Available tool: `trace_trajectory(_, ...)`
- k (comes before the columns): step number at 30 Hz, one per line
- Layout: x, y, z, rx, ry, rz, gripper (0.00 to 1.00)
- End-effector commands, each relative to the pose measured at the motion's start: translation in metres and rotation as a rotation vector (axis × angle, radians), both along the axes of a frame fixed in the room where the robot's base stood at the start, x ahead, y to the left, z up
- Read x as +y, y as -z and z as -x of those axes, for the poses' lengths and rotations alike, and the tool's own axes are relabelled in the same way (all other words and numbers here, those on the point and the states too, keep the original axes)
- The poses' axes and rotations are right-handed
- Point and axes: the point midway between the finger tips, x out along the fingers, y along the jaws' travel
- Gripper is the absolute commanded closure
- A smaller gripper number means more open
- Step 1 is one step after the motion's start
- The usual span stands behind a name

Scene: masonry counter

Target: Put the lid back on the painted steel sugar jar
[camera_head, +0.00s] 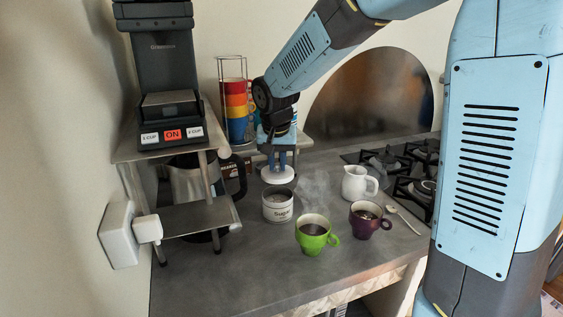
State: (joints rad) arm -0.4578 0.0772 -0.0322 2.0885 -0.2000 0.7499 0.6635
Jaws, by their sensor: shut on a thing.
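The sugar jar (277,208) stands upright on the grey counter, a short pale cylinder with "Sugar" on its front. My gripper (277,167) points down above and slightly behind the jar. It is shut on the white round lid (278,175), holding it level. The lid appears above the jar's far rim, with a small gap to the jar in this view. The jar's open top shows in part below the lid. The fingertips hide the lid's knob.
A green mug (313,240) and a purple mug (364,228), both filled, stand right of the jar. A white jug (355,183) and a spoon (406,219) are further right. The coffee maker's stand (190,217) is close on the left. The front counter is clear.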

Motion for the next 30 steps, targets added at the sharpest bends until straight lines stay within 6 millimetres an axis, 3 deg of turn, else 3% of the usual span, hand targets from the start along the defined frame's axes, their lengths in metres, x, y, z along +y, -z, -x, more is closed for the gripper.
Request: trace_trajectory(30, 0.002, 0.064, 0.002, 0.001, 0.004, 0.001, 1.00)
